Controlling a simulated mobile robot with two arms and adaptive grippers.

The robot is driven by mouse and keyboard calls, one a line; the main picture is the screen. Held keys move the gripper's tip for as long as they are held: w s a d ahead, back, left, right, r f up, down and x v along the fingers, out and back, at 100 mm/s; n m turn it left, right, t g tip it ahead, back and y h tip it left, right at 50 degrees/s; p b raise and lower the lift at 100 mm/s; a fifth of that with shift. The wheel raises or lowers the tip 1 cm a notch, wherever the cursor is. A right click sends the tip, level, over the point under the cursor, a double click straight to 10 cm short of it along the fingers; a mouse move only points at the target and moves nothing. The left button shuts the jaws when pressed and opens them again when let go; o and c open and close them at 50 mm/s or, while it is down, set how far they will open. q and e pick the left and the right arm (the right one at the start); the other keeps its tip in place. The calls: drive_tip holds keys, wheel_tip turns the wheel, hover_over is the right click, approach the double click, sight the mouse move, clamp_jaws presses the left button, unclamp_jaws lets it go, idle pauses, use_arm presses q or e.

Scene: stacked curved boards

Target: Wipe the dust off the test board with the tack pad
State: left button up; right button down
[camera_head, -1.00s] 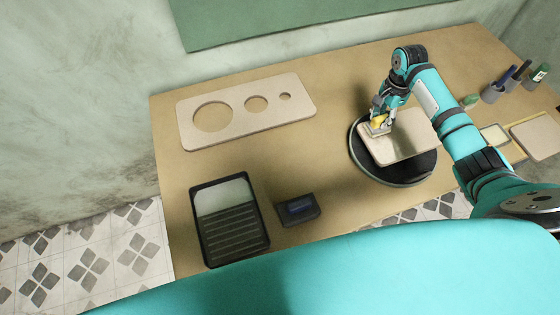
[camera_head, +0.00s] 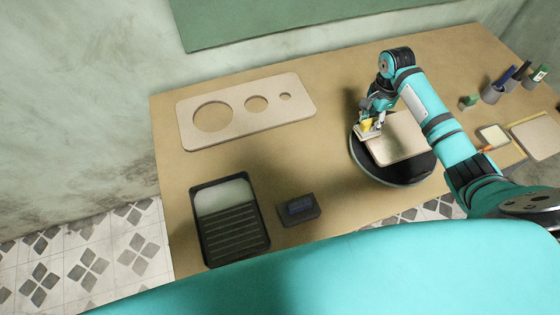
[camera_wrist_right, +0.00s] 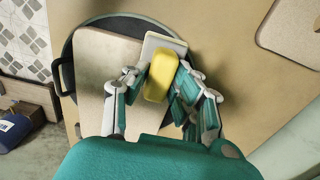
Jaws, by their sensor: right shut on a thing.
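The test board (camera_head: 402,142) is a pale beige rounded panel lying on a round black turntable (camera_head: 408,174); it also shows in the wrist view (camera_wrist_right: 105,60). The tack pad (camera_head: 365,134) has a yellow grip and a flat pale base. My right gripper (camera_head: 371,119) is shut on the yellow grip, seen closely in the wrist view (camera_wrist_right: 158,80). The pad is at the board's left edge in the head view, partly overhanging the turntable. I cannot tell whether its base touches the board. My left gripper is out of view.
A panel with three holes (camera_head: 236,118) lies at the back left. A black slotted tray (camera_head: 234,234) and a small dark box (camera_head: 299,208) are at the front. Cups with tools (camera_head: 492,93) and small pads (camera_head: 493,136) are at the right. The table's middle is clear.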

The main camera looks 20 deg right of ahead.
drive_tip(key=shift+d+r, duration=0.1)
drive_tip(key=shift+r, duration=0.7)
drive_tip(key=shift+r, duration=3)
